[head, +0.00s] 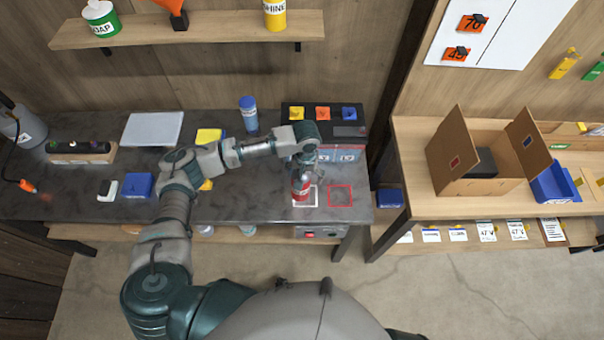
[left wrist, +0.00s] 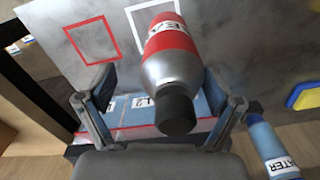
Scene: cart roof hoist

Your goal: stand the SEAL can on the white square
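The SEAL can (head: 301,188) is red with a silver shoulder and dark cap. It stands upright on the white square (head: 315,198), toward its left side, on the grey bench. In the left wrist view the can (left wrist: 172,45) shows large, cap toward the camera, with part of the white outline (left wrist: 127,22) beside its base. My left gripper (head: 303,170) is above and around the can's top. Its fingers (left wrist: 158,92) are spread on either side, with a clear gap at the left finger. My right gripper is not in view.
A red square outline (head: 340,195) lies right of the white one, empty. A blue WATER can (head: 248,113) stands behind, left of a dark panel (head: 350,131) with coloured blocks. A blue block (head: 138,185) lies farther left. The open carton (head: 480,150) is on the right table.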

